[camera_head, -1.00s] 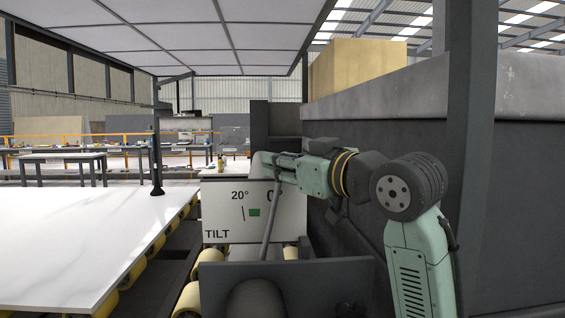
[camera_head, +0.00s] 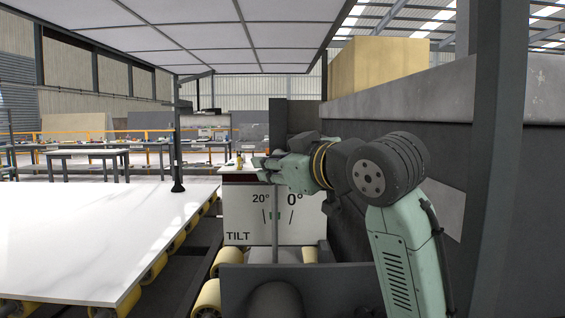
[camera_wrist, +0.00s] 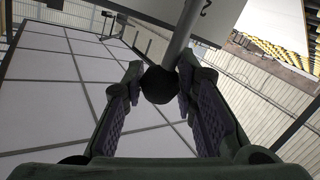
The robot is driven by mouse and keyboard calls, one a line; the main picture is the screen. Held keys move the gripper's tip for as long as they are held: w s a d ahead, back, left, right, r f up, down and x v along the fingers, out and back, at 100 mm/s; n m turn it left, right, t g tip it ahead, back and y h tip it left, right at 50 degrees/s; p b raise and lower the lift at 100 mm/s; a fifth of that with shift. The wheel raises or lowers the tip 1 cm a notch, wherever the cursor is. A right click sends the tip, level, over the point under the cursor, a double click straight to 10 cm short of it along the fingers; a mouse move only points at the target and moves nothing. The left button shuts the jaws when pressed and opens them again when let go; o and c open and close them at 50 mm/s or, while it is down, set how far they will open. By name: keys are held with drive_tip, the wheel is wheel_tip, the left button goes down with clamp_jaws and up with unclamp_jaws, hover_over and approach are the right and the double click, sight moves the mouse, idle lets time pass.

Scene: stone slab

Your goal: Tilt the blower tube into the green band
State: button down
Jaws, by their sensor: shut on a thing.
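The blower tube (camera_head: 275,237) is a thin grey rod standing nearly upright before a white gauge board (camera_head: 241,212) marked TILT, 20° and 0°. The small green band (camera_head: 272,216) lies between two black ticks, and the rod crosses in front of it. My gripper (camera_head: 263,163) is at the rod's top end. In the wrist view, my gripper (camera_wrist: 160,70) is shut on the dark round knob (camera_wrist: 160,85) of the tube, with the grey rod (camera_wrist: 183,40) running up from it. The knob is hidden in the head view.
A dark plate (camera_head: 330,290) stands in front of the gauge. A white marble slab (camera_head: 90,235) lies on yellow rollers (camera_head: 207,298) at left. A dark post (camera_head: 495,150) and a grey wall (camera_head: 430,95) bound the right side.

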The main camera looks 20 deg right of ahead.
drive_tip(key=c, duration=1.3)
unclamp_jaws()
drive_tip(key=shift+a, duration=0.1)
drive_tip(key=v, duration=1.2)
drive_tip(key=shift+f, duration=0.1)
drive_tip(key=shift+f, duration=0.1)
